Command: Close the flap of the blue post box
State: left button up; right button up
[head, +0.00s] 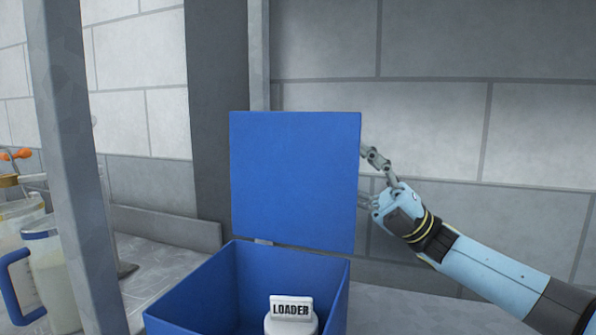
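The blue post box (190,300) stands at the bottom centre of the head view, open at the top. Its blue flap (294,180) stands upright at the back edge of the box. My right gripper (362,175) is just right of the flap, its fingers spread apart. One finger reaches up to the flap's right edge, and the fingertips are partly hidden behind the flap. Whether they touch it I cannot tell. A white object labelled LOADER (291,312) is inside the box. My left gripper is not in view.
A grey post (75,170) rises left of the box. Clear jugs, one with a blue handle (17,285), stand at the far left. A block wall (430,130) is behind. The grey surface (385,308) right of the box looks clear.

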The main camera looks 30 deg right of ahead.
aim_at(297, 133)
jog(key=p+x, duration=0.1)
jog(key=x, duration=0.1)
jog(key=p+x, duration=0.1)
jog(key=x, duration=0.2)
jog(key=f+x, duration=0.1)
jog(key=x, duration=0.2)
jog(key=shift+w+a+r+p, duration=0.1)
jog(key=shift+w+a+p, duration=0.15)
jog(key=shift+a+p, duration=0.2)
jog(key=shift+w+a+r, duration=0.3)
jog(key=shift+a+r, duration=0.1)
jog(key=shift+a, duration=0.1)
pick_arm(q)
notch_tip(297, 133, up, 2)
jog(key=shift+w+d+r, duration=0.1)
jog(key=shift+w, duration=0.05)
pick_arm(e)
jog(key=shift+c, duration=0.4)
grip_shut()
